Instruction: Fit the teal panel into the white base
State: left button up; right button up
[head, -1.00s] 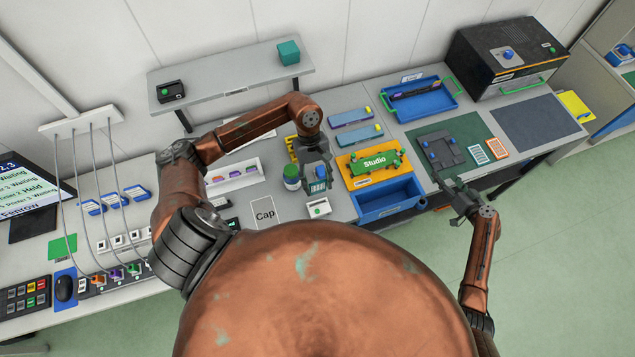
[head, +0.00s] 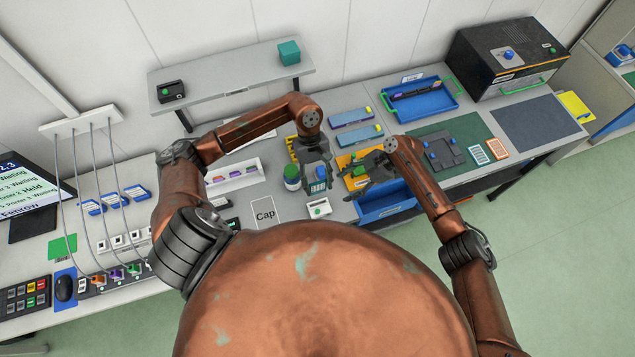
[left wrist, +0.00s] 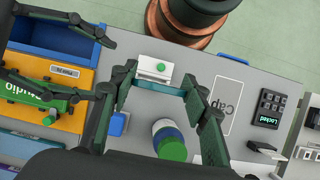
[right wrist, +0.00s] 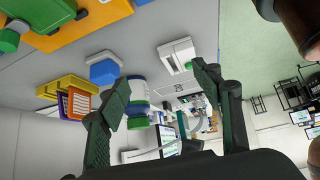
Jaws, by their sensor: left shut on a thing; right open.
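My left gripper (head: 318,187) is shut on the teal panel, which shows as a thin teal strip (left wrist: 161,88) spanning its fingertips (left wrist: 160,82) in the left wrist view. The white base (left wrist: 154,67), a small white block with a green button, stands on the grey table close to the panel. The panel looks apart from it; its height above the table is unclear. The base also shows in the head view (head: 319,208) and right wrist view (right wrist: 177,55). My right gripper (head: 362,178) is open and empty, right of the left gripper; its fingers (right wrist: 160,85) frame the right wrist view.
A green-capped bottle (head: 292,177) stands left of my left gripper. A blue block (left wrist: 118,123) is beside its fingers. A blue bin (head: 388,206) and an orange tray with a green Studio plate (left wrist: 38,92) lie near my right gripper.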

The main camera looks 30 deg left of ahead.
aim_at(329, 204)
jog(key=shift+s+d+f+n+h, duration=0.2)
jog(key=shift+s+n+h, duration=0.2)
jog(key=shift+s, duration=0.1)
jog(key=shift+s+d+f+n+h, duration=0.15)
jog(key=shift+s+n+h, duration=0.25)
jog(key=shift+s, duration=0.05)
jog(key=shift+x, duration=4.25)
jog(key=shift+a+r, duration=0.1)
jog(key=shift+c, duration=0.4)
jog(key=c, duration=0.7)
